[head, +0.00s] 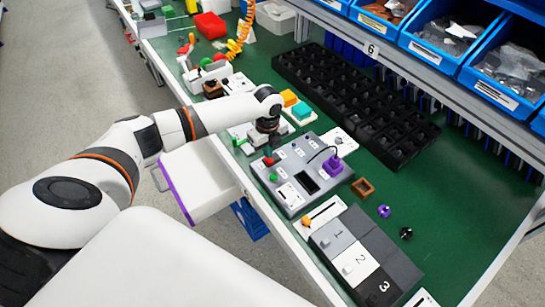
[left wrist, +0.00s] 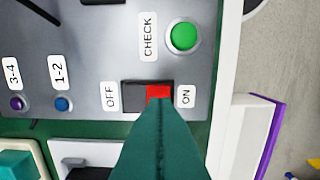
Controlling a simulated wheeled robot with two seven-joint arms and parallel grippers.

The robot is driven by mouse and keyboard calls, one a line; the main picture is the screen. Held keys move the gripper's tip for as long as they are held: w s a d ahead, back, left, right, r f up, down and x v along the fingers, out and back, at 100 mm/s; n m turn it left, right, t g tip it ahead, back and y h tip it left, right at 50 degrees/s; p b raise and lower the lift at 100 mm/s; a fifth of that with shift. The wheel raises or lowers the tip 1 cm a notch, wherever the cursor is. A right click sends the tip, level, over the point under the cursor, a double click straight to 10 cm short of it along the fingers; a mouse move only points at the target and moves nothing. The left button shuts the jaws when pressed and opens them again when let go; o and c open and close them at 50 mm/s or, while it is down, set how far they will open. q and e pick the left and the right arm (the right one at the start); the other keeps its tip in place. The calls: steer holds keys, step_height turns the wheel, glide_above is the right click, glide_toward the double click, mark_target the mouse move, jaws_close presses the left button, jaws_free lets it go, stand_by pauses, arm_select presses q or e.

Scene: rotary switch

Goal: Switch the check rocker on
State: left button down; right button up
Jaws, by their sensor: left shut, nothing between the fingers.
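The check rocker (left wrist: 134,96) lies on a grey panel (left wrist: 215,30), between the OFF and ON labels. Its black half is at the OFF side and its red half (left wrist: 158,91) at the ON side; I cannot tell which side is pressed in. The CHECK label and a green round button (left wrist: 183,36) are above it. My left gripper (left wrist: 160,108) is shut and empty, its teal fingertips overlapping the red half's lower edge in the left wrist view; contact is unclear. In the head view the left gripper (head: 269,146) is over the panel's left corner. My right gripper is out of view.
The grey panel (head: 319,208) stands on a green bench. A purple plug (head: 333,163) with a cable sits on it. Numbered grey and white blocks (head: 360,262) stand in front, a black compartment tray (head: 350,100) behind. An open white drawer (head: 205,178) juts out left.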

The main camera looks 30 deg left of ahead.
arm_select(q)
steer(key=shift+f+b, duration=0.5)
steer(key=shift+f, duration=0.45)
stand_by(0.9)
step_height(320, 180, up, 7)
steer(key=p, duration=0.7)
steer(key=shift+r, duration=0.1)
stand_by(0.4)
